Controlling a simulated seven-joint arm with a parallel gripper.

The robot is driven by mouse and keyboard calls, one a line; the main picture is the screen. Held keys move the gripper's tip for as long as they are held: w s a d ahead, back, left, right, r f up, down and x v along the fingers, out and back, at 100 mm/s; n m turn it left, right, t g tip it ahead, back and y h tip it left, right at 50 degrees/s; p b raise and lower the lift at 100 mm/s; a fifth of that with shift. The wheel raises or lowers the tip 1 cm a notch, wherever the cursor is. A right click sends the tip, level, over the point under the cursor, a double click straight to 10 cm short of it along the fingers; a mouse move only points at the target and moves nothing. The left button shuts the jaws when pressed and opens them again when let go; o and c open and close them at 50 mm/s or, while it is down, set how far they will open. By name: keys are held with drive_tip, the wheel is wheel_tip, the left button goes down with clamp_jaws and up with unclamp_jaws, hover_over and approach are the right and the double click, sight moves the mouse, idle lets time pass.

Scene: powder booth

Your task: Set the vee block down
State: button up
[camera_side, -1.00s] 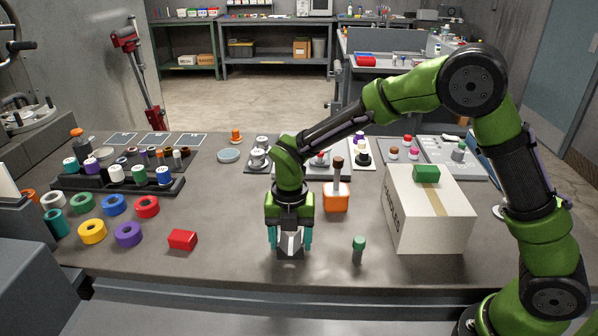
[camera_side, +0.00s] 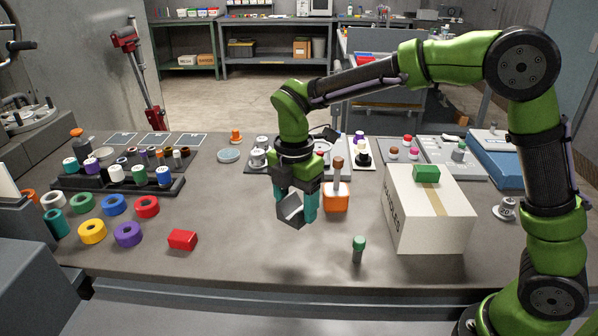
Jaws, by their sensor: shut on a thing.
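The vee block (camera_side: 290,211) is a small grey metal block with a V-shaped notch, seen in the side view near the middle of the table. My gripper (camera_side: 297,206) is shut on it, with a teal finger on each side. The block is held tilted, above the grey tabletop (camera_side: 225,250), with a soft shadow below it. The finger on the left is partly hidden behind the block.
An orange container with a brown-topped handle (camera_side: 337,196) stands just right of my gripper. A white box (camera_side: 415,225) with a green block (camera_side: 427,173) on top is farther right. A green-capped post (camera_side: 358,248) stands in front. A red block (camera_side: 182,240) lies left. The front middle is clear.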

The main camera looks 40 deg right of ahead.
drive_tip(key=s+d+r+m, duration=0.1)
drive_tip(key=s+d+m, duration=0.1)
drive_tip(key=d+m, duration=0.4)
drive_tip(key=s+d+r+m, duration=0.2)
drive_tip(key=d+m, duration=0.4)
drive_tip(key=m, duration=0.7)
drive_tip(key=shift+d+r+m, duration=0.15)
drive_tip(key=shift+d+m, duration=0.2)
drive_tip(key=shift+m, duration=0.05)
wheel_tip(320, 180, up, 5)
drive_tip(key=m, duration=0.9)
hover_over(377, 189)
wheel_tip(377, 189, down, 18)
drive_tip(key=shift+r, duration=0.15)
